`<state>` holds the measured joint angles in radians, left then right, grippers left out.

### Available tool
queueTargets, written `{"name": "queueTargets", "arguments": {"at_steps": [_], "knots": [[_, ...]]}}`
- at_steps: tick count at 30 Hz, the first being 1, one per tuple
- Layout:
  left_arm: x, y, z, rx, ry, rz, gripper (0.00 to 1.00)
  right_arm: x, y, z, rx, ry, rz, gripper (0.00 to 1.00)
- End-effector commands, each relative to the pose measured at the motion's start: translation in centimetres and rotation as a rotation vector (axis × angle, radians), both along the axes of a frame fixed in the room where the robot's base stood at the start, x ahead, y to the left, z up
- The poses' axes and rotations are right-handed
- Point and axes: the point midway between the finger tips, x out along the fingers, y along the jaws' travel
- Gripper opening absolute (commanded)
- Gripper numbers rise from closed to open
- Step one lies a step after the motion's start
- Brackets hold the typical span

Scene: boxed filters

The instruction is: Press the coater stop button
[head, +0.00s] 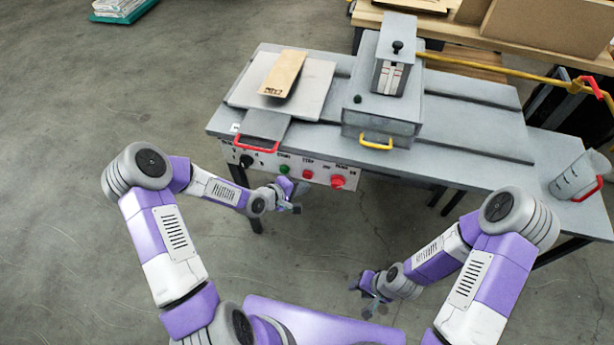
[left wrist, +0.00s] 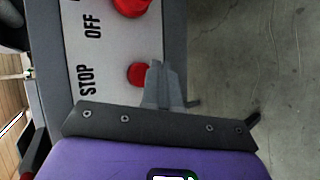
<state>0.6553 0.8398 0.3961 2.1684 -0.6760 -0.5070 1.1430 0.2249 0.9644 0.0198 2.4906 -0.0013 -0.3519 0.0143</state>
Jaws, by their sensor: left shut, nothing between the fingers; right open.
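The coater's front panel (head: 322,176) carries a green button (head: 284,169), a small red button (head: 307,174) and a larger red button (head: 338,181). In the left wrist view the small red button (left wrist: 137,74) sits beside the word STOP, and the larger red button (left wrist: 131,5) is cut by the top edge, near the word OFF. My left gripper (head: 295,203) is shut and empty just in front of the panel. Its fingertips (left wrist: 160,72) appear right beside the small red button; contact cannot be told. My right gripper (head: 372,301) is open and empty, low and away from the panel.
The coater table (head: 470,165) bears a grey box with a yellow handle (head: 376,144), a plate with a tan board (head: 284,73) and a red handle (head: 256,146). A black knob (head: 246,161) is on the panel's left. Floor in front is clear.

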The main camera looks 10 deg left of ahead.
Motion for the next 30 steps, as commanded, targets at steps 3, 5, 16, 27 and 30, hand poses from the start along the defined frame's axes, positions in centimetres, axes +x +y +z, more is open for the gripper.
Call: {"name": "queueTargets", "arguments": {"at_steps": [3,5,16,27,30], "knots": [[-1.2,0.1,0.0,0.0,0.002,0.002,0.0,0.0,0.0,0.2,0.0,0.0,0.0,0.43],[-1.9,0.1,0.0,0.0,0.004,0.001,0.0,0.0,0.0,0.3,0.0,0.0,0.0,0.43],[-4.5,0.2,0.0,0.001,0.001,0.0,0.0,0.0,0.0,0.6,0.0,0.0,0.0,0.43],[-4.5,0.2,0.0,0.001,0.001,0.0,0.0,0.0,0.0,0.5,0.0,0.0,0.0,0.43],[-4.5,0.2,0.0,0.001,0.001,0.0,0.0,0.0,0.0,0.5,0.0,0.0,0.0,0.43]]}}
